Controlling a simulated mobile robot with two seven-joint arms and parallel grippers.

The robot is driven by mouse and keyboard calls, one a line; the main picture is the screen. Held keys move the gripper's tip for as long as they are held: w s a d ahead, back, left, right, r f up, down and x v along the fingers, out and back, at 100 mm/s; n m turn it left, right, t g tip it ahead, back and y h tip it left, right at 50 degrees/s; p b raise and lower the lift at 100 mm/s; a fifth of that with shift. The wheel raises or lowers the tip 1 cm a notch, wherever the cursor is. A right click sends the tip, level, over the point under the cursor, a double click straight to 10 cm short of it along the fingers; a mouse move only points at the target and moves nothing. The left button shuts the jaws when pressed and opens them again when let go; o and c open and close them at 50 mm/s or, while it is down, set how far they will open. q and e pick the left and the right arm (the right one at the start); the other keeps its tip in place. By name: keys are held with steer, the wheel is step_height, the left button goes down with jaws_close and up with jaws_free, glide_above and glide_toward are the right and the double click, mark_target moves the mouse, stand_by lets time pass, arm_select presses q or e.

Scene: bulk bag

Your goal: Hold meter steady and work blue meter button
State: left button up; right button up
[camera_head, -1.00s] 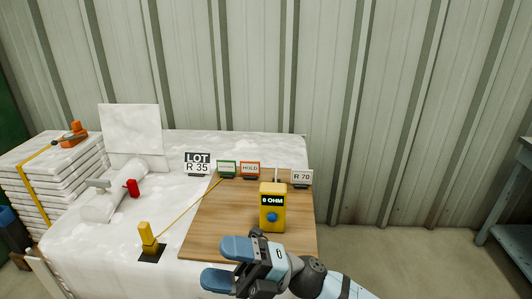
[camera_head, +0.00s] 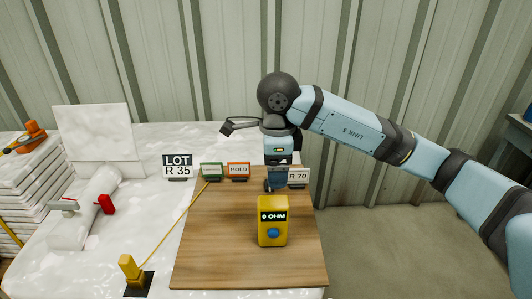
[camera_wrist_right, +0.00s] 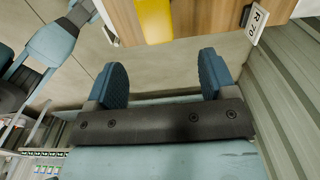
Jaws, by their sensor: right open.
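The yellow meter (camera_head: 273,235) stands upright on the wooden board (camera_head: 215,245). Its display reads 0 OHM, and the blue button (camera_head: 273,233) is on its front face. My right gripper (camera_head: 276,184) points down behind the meter, near the R 70 sign, apart from the meter. In the right wrist view, the right gripper (camera_wrist_right: 162,75) is open and empty, and the yellow meter (camera_wrist_right: 154,20) shows at the top edge, beyond the fingertips. My left gripper is not in view.
Signs stand along the back: LOT R 35 (camera_head: 177,165), a green one (camera_head: 212,171), HOLD (camera_head: 238,170) and R 70 (camera_head: 298,176). A yellow post (camera_head: 129,268) with a thin cord is at front left. The board around the meter is mostly clear.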

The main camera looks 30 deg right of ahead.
mark_target(276, 201)
steer(key=f, duration=0.3)
steer(key=shift+s+f, duration=0.3)
steer(key=shift+s, duration=0.1)
step_height(276, 201, down, 9)
steer(key=shift+w+r+b, duration=0.1)
steer(key=shift+b, duration=0.5)
steer(key=shift+f, duration=0.6)
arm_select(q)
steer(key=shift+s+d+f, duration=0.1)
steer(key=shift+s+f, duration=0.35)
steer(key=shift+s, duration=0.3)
arm_select(e)
steer(key=shift+c, duration=0.4)
steer(key=c, duration=1.1)
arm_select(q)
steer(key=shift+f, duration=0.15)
arm_select(e)
steer(key=shift+c, duration=0.3)
